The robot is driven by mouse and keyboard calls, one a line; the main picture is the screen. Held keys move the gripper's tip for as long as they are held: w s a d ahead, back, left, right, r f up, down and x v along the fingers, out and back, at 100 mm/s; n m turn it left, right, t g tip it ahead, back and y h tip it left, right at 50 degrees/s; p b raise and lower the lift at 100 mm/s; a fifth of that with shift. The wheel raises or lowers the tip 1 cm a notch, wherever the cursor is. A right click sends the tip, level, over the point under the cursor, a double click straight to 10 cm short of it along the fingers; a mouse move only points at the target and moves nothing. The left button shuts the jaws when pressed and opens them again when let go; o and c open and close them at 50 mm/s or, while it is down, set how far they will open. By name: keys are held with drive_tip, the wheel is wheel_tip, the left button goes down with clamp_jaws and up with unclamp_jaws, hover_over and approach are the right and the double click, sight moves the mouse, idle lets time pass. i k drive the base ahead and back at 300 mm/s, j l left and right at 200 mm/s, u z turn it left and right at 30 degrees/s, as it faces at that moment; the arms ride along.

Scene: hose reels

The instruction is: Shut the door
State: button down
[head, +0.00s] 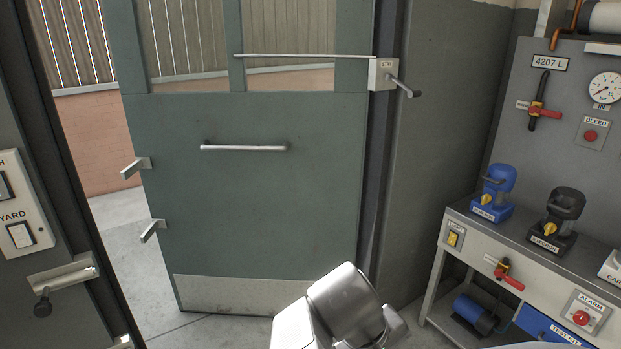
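The green-grey door (255,215) stands open in the head view, with a gap between its left edge and the left door post (85,215). It has glazed panes above and a metal kick plate (245,293) below. A horizontal pull handle (245,147) is on its face. Two metal brackets (136,167) (152,230) stick out from its left edge. A thin rod (305,56) runs across the door to a box marked STAY (383,73), which has a dark-tipped lever (403,87). Silver parts of my arm show at the bottom; my gripper is not in view.
A latch with a black knob (62,277) and a YARD switch panel (20,215) are at left. At right, a bench (530,250) carries blue and black devices (493,193) (557,218) before a gauge panel (560,95). Some floor is clear below the door.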

sight(254, 196)
drive_tip(key=i+j, duration=0.15)
drive_tip(key=i, duration=0.2)
drive_tip(key=i+j, duration=0.15)
drive_tip(key=i, duration=0.25)
drive_tip(key=i+j, duration=0.15)
drive_tip(key=i, duration=0.2)
